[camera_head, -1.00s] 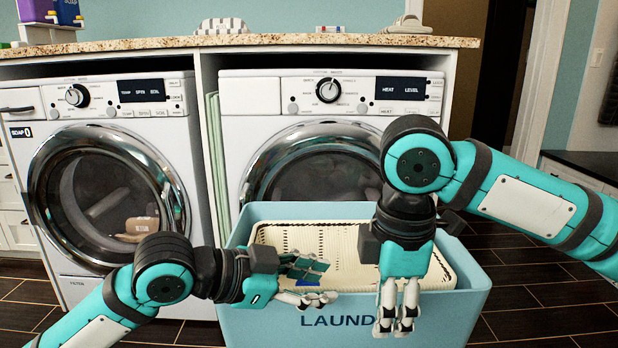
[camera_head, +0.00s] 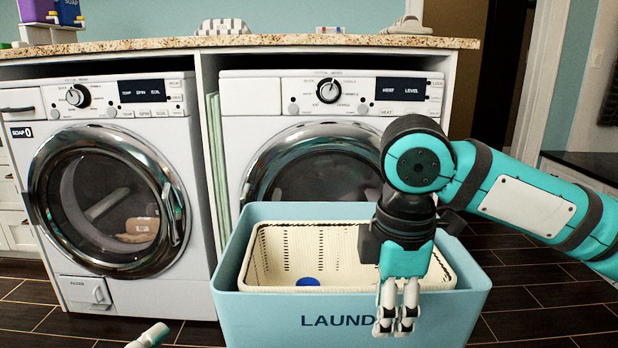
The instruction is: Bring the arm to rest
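My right gripper (camera_head: 396,308) hangs pointing down in front of the blue laundry bin (camera_head: 255,312). Its fingers are close together, with a thin gap at most, and nothing shows between them. My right arm comes in from the right edge above the bin. Of my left gripper (camera_head: 150,338) only a small pale and teal tip shows at the bottom edge, left of the bin. Whether it is open or shut is hidden.
A cream basket (camera_head: 335,240) sits in the bin with a small blue item (camera_head: 307,282) inside. Two front-loading machines, left (camera_head: 110,200) and right (camera_head: 320,165), stand behind under a stone counter (camera_head: 240,41). Dark floor is free on both sides.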

